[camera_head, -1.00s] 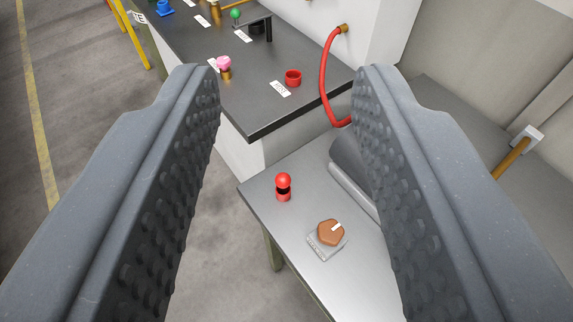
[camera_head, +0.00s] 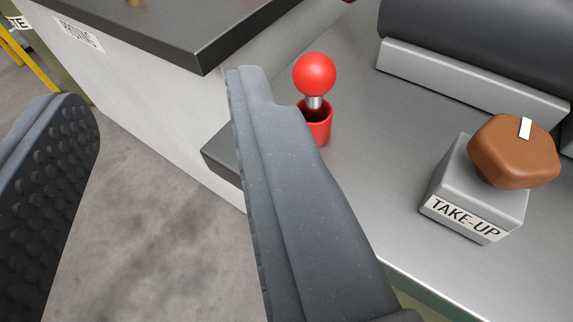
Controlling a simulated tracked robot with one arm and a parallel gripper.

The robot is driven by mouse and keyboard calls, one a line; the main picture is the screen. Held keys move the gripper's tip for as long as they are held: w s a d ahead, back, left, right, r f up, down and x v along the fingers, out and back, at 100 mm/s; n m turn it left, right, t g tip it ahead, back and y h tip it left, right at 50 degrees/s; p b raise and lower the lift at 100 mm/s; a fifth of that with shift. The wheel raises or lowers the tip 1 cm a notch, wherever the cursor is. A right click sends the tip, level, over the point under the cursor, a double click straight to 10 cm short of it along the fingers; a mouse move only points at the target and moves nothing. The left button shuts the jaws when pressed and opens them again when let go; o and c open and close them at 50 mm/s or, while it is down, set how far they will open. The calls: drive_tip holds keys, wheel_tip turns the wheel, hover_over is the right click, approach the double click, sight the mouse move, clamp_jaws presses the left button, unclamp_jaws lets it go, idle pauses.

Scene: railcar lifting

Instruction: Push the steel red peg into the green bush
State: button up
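The steel red peg (camera_head: 315,77) has a round red ball head and a short steel shank. It stands upright in a red bush (camera_head: 320,131) on the metal table. My gripper (camera_head: 165,95) is open and empty. Its right finger is just left of the peg, and overlaps the bush's left edge in the picture; I cannot tell if they touch. Its left finger is at the far left over the floor. The green bush is not in view now.
A brown knob on a grey block labelled TAKE-UP (camera_head: 464,208) stands on the table (camera_head: 370,190) to the right. A dark bench top (camera_head: 180,35) is at upper left, above a pale side wall. A dark roller-like body (camera_head: 490,40) lies at upper right.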

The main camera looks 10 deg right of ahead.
drive_tip(key=s+d+f+t+h+b, duration=0.15)
drive_tip(key=d+f+h+b, duration=0.3)
drive_tip(key=f, duration=0.75)
drive_tip(key=p, duration=1)
approach(314, 105)
drive_tip(key=shift+w+d+r+m+y, duration=0.1)
drive_tip(key=shift+w+d+m+y, duration=0.15)
drive_tip(key=shift+w, duration=0.3)
drive_tip(key=shift+w+d+r+m, duration=0.1)
drive_tip(key=shift+w+d+m, duration=0.05)
drive_tip(key=shift+w+d, duration=0.3)
drive_tip(key=shift+a+b+x, duration=0.15)
drive_tip(key=shift+b+x, duration=0.2)
drive_tip(key=shift+x, duration=1.8)
drive_tip(key=shift+a+b+x, duration=0.1)
drive_tip(key=shift+b+x, duration=0.25)
drive_tip(key=shift+x, duration=1.75)
drive_tip(key=shift+w+f, duration=0.1)
drive_tip(key=shift+f, duration=0.05)
clamp_jaws()
